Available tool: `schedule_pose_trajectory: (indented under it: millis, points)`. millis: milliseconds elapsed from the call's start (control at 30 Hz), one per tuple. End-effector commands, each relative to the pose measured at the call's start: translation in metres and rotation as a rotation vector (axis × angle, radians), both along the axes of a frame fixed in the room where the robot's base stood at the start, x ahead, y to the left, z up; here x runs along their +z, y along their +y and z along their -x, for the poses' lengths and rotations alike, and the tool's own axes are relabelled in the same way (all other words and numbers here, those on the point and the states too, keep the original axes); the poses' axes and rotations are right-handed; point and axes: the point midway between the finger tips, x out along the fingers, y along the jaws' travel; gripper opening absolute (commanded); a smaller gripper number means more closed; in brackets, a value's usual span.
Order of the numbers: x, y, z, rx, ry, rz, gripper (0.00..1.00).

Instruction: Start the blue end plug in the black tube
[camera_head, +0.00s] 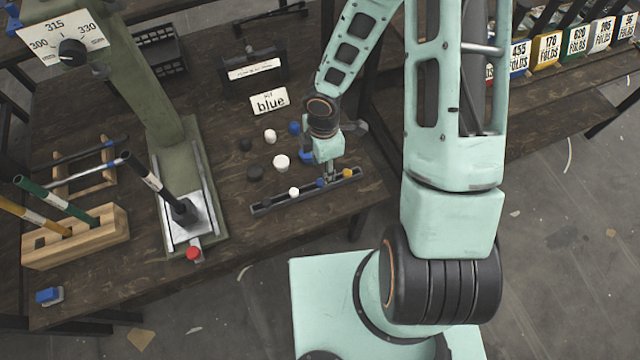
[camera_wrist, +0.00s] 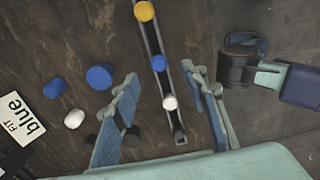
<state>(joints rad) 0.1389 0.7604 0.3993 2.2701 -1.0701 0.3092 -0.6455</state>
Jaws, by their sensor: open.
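A blue plug (camera_head: 320,182) sits on a narrow dark rail (camera_head: 272,205), between a white plug (camera_head: 294,191) and a yellow plug (camera_head: 347,172). My gripper (camera_head: 328,178) is above the rail, open and empty. In the wrist view, this blue plug (camera_wrist: 158,63) shows close to the gap between my fingertips (camera_wrist: 160,76). A dark tube with a pale label (camera_head: 148,176) leans in a black holder on the press. Another dark tube (camera_head: 85,153) lies across a wooden cradle. I cannot tell for certain which is the black tube.
Loose blue, white and black plugs lie on the bench behind the rail, including a black plug (camera_head: 255,173). A card (camera_head: 268,101) reads "FIT blue". The green press (camera_head: 160,90) stands left, with a red button (camera_head: 193,253). A wooden rack (camera_head: 75,240) holds yellow and green tubes.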

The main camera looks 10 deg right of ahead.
Motion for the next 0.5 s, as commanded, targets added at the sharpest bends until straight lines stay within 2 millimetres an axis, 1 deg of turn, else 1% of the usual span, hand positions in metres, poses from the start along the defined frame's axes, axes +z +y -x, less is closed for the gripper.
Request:
schedule_pose_trajectory:
  millis: [33, 167, 233, 400, 500]
  points:
    - [-0.009, 0.000, 0.000, 0.001, 0.000, 0.001, 0.41]
    - [-0.016, 0.000, 0.000, 0.000, 0.000, 0.001, 0.41]
    - [-0.023, 0.001, 0.000, 0.001, 0.001, 0.000, 0.41]
    - [-0.051, 0.005, -0.001, 0.002, 0.002, 0.001, 0.41]
    - [-0.062, 0.004, -0.002, 0.000, -0.001, 0.002, 0.41]
